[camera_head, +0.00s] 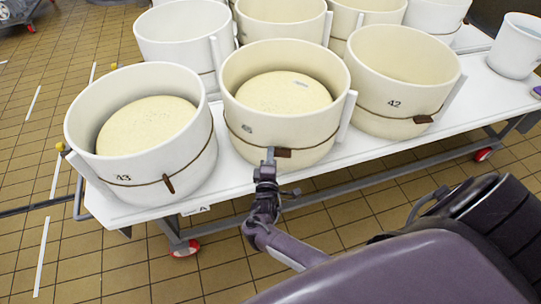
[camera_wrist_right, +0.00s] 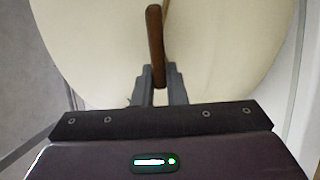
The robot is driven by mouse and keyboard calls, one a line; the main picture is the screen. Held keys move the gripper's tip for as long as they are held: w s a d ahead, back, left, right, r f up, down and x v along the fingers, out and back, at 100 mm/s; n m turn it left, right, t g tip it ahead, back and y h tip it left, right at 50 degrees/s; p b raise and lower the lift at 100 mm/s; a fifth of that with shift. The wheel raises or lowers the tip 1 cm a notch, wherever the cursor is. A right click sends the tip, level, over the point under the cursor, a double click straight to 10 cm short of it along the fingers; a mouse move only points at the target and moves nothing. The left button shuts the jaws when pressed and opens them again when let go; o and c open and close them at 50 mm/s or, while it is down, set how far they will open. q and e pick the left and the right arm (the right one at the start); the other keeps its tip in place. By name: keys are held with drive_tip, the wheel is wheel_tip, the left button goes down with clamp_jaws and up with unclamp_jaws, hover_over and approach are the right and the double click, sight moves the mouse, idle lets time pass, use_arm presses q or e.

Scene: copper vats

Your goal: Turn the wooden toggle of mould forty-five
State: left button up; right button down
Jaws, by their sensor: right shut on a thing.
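The mould at the front middle (camera_head: 300,135) is a cream, round, open tub with a cord around it and a pale cheese inside. Its number is too blurred to read. Its brown wooden toggle (camera_head: 283,153) lies about level on the cord, low on the near wall. My right gripper (camera_head: 270,155) is at this toggle. In the right wrist view the gripper (camera_wrist_right: 160,80) is shut on the toggle (camera_wrist_right: 155,35), which stands out between its fingertips, with the mould wall (camera_wrist_right: 215,50) behind. My left gripper is not in view.
Mould 43 (camera_head: 190,150) stands to the left, its toggle (camera_head: 168,184) tilted near upright. Mould 42 (camera_head: 395,105) stands to the right, its toggle (camera_head: 423,119) about level. More moulds stand behind on the white table (camera_head: 245,182). The tiled floor (camera_head: 120,265) in front is clear.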

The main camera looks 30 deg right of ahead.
drive_tip(key=c, duration=1.5)
unclamp_jaws()
drive_tip(key=shift+o, duration=0.2)
drive_tip(key=shift+a, duration=0.1)
drive_tip(key=v, duration=0.7)
drive_tip(key=shift+s+a, duration=0.2)
drive_tip(key=shift+s, duration=0.1)
